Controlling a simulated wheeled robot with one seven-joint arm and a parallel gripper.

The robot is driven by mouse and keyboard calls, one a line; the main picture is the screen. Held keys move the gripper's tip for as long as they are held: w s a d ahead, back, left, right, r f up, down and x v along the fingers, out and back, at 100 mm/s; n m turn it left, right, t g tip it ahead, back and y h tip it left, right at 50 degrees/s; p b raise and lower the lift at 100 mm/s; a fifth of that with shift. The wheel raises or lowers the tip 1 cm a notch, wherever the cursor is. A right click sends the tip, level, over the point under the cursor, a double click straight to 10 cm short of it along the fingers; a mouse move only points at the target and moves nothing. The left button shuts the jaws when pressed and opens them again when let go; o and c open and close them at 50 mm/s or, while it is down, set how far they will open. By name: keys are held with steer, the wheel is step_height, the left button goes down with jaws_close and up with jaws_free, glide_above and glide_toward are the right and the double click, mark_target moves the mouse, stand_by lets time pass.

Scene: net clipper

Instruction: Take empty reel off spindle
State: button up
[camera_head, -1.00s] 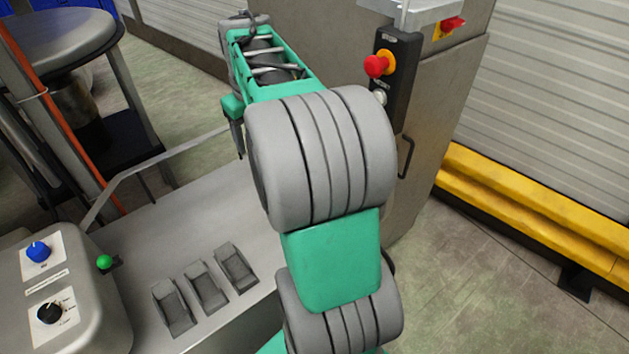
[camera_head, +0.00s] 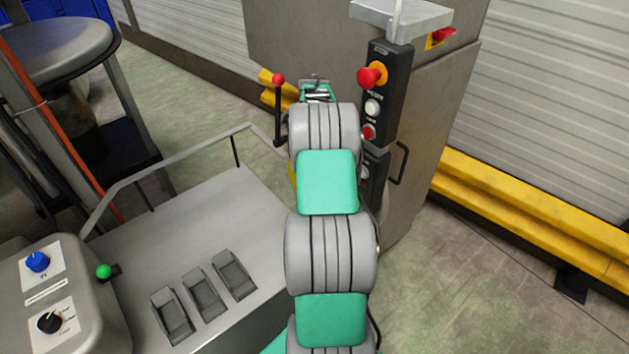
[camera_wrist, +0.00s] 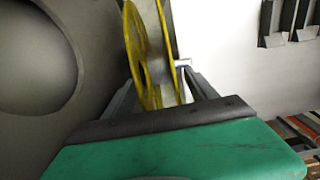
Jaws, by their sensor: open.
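In the wrist view, a yellow reel (camera_wrist: 147,58) stands upright on edge ahead of my gripper. A short pale metal end, perhaps of the spindle (camera_wrist: 183,62), shows at its right side. My gripper (camera_wrist: 162,85) is open, with one dark finger to the left of the reel and one to the right. The reel's lower edge reaches down between the fingers; whether they touch it I cannot tell. In the head view my arm hides the gripper and nearly all of the reel. A small yellow patch (camera_head: 292,174) beside the arm may be the reel.
A lever with a red knob (camera_head: 278,79) stands left of my arm. A black button box (camera_head: 385,95) is close on its right. The grey machine deck (camera_head: 215,215) has several small metal holders. A large grey round part (camera_wrist: 35,60) is close left in the wrist view.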

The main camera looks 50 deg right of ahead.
steer(key=shift+f, duration=0.8)
jaws_close()
steer(key=shift+d+r, duration=0.1)
